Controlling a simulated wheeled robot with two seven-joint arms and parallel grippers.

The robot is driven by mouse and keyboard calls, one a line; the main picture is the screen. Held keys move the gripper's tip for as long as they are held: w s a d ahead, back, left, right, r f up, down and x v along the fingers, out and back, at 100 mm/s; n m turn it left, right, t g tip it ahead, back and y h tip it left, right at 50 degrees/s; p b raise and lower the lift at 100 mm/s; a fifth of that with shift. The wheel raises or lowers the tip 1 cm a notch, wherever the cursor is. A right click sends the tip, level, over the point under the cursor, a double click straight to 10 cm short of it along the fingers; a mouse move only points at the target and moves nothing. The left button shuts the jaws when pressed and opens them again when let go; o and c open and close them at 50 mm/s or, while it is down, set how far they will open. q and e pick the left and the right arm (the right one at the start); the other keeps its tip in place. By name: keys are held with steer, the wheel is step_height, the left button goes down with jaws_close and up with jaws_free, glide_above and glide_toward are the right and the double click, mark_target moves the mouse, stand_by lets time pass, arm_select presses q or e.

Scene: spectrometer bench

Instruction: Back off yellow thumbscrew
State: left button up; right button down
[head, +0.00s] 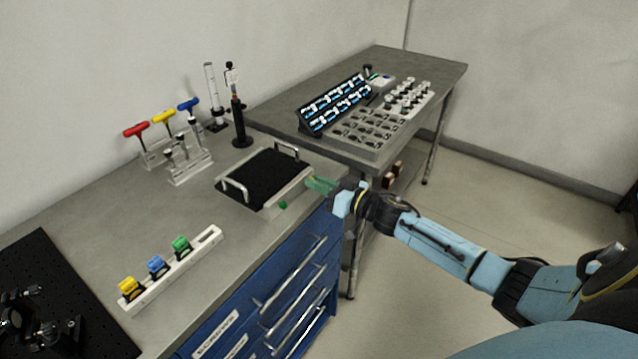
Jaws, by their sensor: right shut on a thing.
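My right gripper (320,184) reaches in from the right to the right-hand side of a low plate with a black top (262,176) and two silver handles. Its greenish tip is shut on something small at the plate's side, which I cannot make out. I cannot pick out a yellow thumbscrew; the gripper may hide it. A small green knob (283,205) shows at the plate's front edge, left of the gripper. My left gripper is not in view.
A white rail (172,272) holds yellow, blue and green blocks at front left. Red, yellow and blue T-handled tools (163,116) stand in a clear rack behind. A grey tray of small parts (364,132) lies on the back table. Blue drawers (275,290) are below the bench edge.

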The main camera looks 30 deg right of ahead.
steer(key=shift+n, duration=0.4)
steer(key=n, duration=0.2)
steer(key=shift+n, duration=0.4)
steer(key=n, duration=0.2)
steer(key=shift+n, duration=0.3)
steer(key=n, duration=0.6)
steer(key=shift+b, duration=0.35)
steer(key=n+b, duration=0.2)
steer(key=n, duration=0.4)
steer(key=shift+a+f+n, duration=0.1)
steer(key=shift+f+n, duration=0.05)
steer(key=shift+n, duration=0.25)
steer(key=n+b, duration=0.1)
steer(key=n, duration=0.2)
steer(key=shift+n+b, duration=0.85)
steer(key=shift+n, duration=1.05)
